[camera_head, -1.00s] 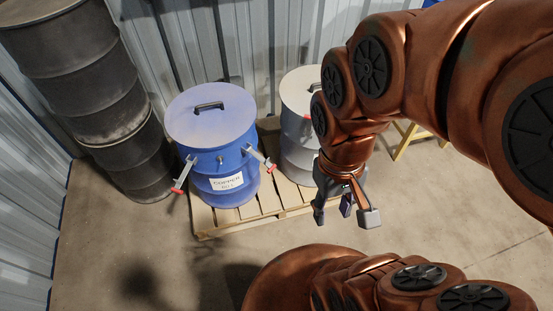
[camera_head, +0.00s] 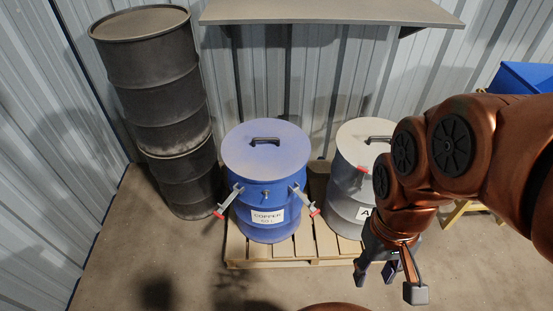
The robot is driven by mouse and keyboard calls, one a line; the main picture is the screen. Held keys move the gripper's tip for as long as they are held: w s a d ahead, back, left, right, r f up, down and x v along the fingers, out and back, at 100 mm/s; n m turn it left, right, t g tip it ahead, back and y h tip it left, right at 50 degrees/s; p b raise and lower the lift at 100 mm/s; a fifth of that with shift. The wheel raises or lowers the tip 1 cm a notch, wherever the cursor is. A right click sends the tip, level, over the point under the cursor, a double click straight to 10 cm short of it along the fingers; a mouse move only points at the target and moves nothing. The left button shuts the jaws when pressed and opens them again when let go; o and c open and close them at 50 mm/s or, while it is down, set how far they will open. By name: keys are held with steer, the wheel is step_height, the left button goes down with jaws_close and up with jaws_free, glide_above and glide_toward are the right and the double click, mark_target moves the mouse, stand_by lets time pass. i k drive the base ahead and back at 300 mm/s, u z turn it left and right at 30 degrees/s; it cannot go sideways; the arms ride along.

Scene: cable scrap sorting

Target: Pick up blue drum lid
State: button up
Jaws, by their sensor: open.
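The blue drum lid (camera_head: 243,152) is a round blue-violet disc with a dark raised handle (camera_head: 265,141) on top. It sits on the blue drum (camera_head: 260,203), which bears a white label reading "COPPER". Two grey clamp levers with red tips (camera_head: 228,202) stick out from the drum's sides below the lid. My gripper (camera_head: 388,285) is open and empty, pointing down, in front of the grey drum. It is to the right of the lid and apart from it.
A grey drum (camera_head: 346,210) with a pale lid stands right of the blue one, partly hidden by my arm. Both stand on a wooden pallet (camera_head: 290,250). Stacked black drums (camera_head: 160,90) stand left. A shelf (camera_head: 330,12) hangs above; a blue bin (camera_head: 522,77) is at right.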

mark_target(260, 150)
steer(key=u, duration=1.45)
steer(key=i, duration=1.45)
steer(key=z, duration=1.5)
